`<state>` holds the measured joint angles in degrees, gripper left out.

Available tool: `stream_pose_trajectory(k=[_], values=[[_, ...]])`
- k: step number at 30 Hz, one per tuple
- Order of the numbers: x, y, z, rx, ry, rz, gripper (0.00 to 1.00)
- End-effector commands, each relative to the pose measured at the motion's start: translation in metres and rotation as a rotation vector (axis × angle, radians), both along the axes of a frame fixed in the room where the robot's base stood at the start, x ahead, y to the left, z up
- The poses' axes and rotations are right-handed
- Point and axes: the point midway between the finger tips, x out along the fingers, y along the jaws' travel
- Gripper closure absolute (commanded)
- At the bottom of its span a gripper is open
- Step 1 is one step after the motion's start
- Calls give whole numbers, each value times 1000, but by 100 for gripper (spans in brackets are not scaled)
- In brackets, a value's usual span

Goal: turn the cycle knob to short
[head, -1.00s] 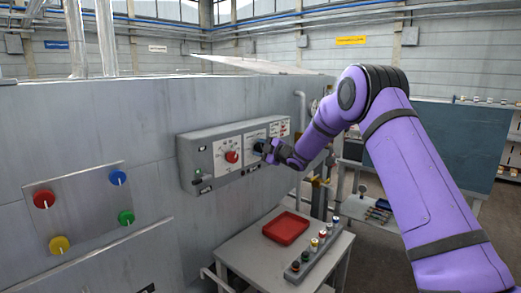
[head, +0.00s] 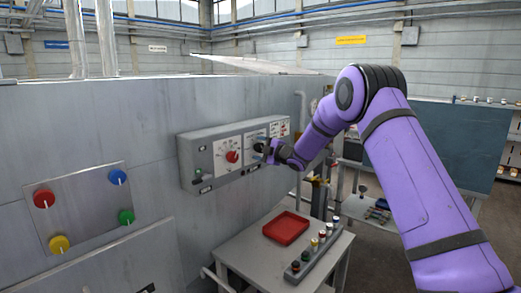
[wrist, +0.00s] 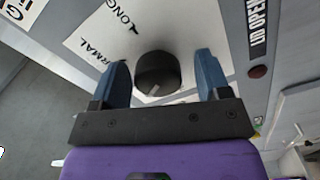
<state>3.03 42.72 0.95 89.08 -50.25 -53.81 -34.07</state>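The cycle knob (wrist: 157,73) is a round black knob with a pale pointer mark on a white dial plate (wrist: 95,38) in the wrist view. The plate's words "LONG" and "NORMAL" show; the latter is partly covered by a finger, and I cannot see "short". My gripper (wrist: 162,80) has its two blue fingers apart, one on each side of the knob, with visible gaps. In the head view my gripper (head: 262,150) is at the grey control box (head: 200,170) and hides the knob.
A red knob (head: 232,157) on its own dial is left of my gripper. Below stand a table (head: 240,252) with a red tray (head: 286,228) and a strip of several buttons (head: 312,250). A panel (head: 85,200) with coloured knobs is at far left.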

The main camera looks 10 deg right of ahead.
Motion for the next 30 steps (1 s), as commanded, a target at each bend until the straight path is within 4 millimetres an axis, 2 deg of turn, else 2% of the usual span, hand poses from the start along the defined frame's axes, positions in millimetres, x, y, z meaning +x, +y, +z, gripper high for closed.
stream_pose_trajectory(k=[11,24,30], values=[[-6,-5,2,0,-2,-2,31],[-67,-50,1,1,-1,-3,31],[-84,-61,1,0,0,0,31]])
